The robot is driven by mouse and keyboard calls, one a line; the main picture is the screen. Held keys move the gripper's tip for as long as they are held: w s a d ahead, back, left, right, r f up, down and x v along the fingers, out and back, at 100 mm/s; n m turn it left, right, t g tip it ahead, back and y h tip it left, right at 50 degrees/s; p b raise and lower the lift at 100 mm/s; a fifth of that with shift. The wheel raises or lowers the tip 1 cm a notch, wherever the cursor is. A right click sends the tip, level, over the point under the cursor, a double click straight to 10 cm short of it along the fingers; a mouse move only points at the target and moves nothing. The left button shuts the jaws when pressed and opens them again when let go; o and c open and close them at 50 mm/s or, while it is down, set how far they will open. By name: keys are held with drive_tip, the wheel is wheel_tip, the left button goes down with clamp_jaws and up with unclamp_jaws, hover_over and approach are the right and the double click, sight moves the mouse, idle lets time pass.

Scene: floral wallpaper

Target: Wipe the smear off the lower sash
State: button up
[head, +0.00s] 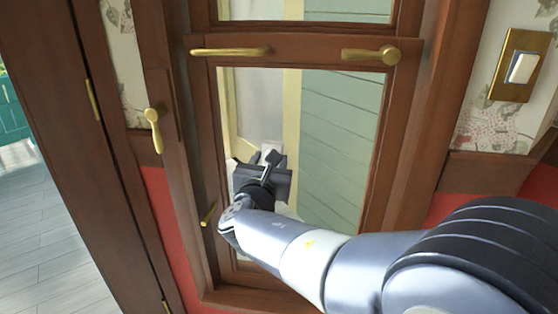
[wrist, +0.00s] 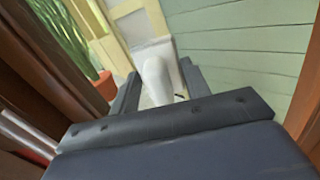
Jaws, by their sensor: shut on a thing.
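The lower sash (head: 305,50) is a brown wooden frame around a tall glass pane, in the middle of the head view. My gripper (head: 268,163) is in front of the lower left part of the pane. It is shut on a white, rounded thing (wrist: 157,78), which shows between the two dark fingers in the wrist view. In the head view only a small pale part shows beyond the gripper. I cannot tell whether the white thing touches the glass. I cannot make out the smear clearly; my gripper and arm cover part of the pane.
Brass handles (head: 230,51) and (head: 370,54) stick out from the sash's top rail. A brass latch (head: 153,125) is on the left frame, and a light switch (head: 521,68) is on the right wall. Through the glass are green boards (head: 335,130) and a potted plant (wrist: 103,84).

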drive_tip(key=shift+s, duration=0.15)
drive_tip(key=shift+s+a, duration=0.2)
drive_tip(key=shift+s, duration=0.75)
drive_tip(key=shift+s+a, duration=0.2)
drive_tip(key=shift+s, duration=0.75)
drive_tip(key=shift+s+a, duration=0.2)
drive_tip(key=shift+s, duration=0.75)
drive_tip(key=shift+s+a+p, duration=0.15)
drive_tip(key=shift+s+p, duration=0.05)
drive_tip(key=shift+s, duration=0.55)
drive_tip(key=shift+s+a+p, duration=0.15)
drive_tip(key=shift+s, duration=0.55)
